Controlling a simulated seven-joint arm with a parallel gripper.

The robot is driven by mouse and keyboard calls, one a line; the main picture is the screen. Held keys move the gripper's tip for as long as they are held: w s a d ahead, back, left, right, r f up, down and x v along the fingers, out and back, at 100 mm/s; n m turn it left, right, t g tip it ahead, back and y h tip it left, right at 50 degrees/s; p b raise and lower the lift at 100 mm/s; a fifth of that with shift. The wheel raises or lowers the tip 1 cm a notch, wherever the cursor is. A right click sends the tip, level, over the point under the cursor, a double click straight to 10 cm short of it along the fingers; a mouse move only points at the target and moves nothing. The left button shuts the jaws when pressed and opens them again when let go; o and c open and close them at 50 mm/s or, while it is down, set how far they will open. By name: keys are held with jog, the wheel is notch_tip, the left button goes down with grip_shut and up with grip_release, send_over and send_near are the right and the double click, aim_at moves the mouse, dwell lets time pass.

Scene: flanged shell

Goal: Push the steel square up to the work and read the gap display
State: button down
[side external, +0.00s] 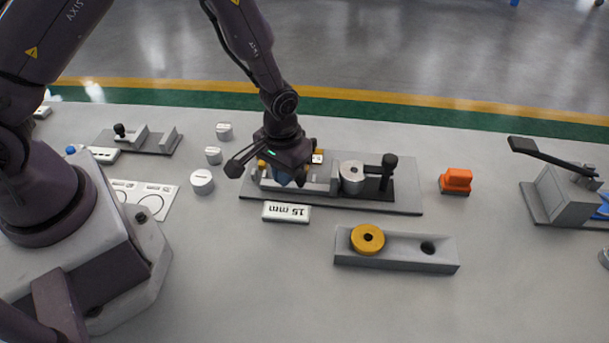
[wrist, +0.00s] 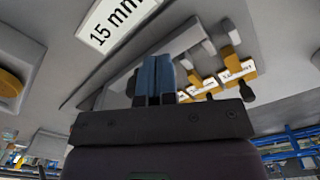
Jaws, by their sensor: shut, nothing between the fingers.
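The silver cylindrical work (side external: 352,179) stands on a grey base plate (side external: 405,206), beside a black-knobbed clamp (side external: 388,170). A grey piece that looks like the steel square (side external: 320,188) lies just left of the work, its upright end facing it. I cannot tell whether they touch. My gripper (side external: 284,180) is low over the plate at the left end of this piece, its blue fingers together and empty. The fingers also show in the wrist view (wrist: 155,78); contact with the square is unclear. A white plate (side external: 286,212) in front reads "15 mm"; it also shows in the wrist view (wrist: 112,24).
Yellow-framed labels (wrist: 238,68) are beside the fingers, too small to read surely. A yellow ring (side external: 367,239) sits on a grey block (side external: 403,258) in front. An orange block (side external: 456,180) and a levered device (side external: 567,193) stand right. Several small silver cylinders (side external: 202,182) stand left.

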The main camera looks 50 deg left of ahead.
jog(key=shift+r, duration=3.5)
jog(key=shift+s, duration=0.1)
jog(key=s+a+r+m+t, duration=0.1)
jog(key=s+r+t, duration=0.1)
jog(key=s+r, duration=0.3)
jog(key=s+a+r+m+t, duration=0.1)
jog(key=s+r, duration=0.4)
jog(key=r, duration=0.6)
jog(key=s+a+r+m+t, duration=0.1)
jog(key=s+a+r+t, duration=0.1)
jog(key=s+r, duration=0.3)
notch_tip(320, 180, up, 4)
jog(key=shift+s+a+t, duration=0.3)
jog(key=shift+s+a, duration=0.05)
jog(key=shift+a, duration=0.3)
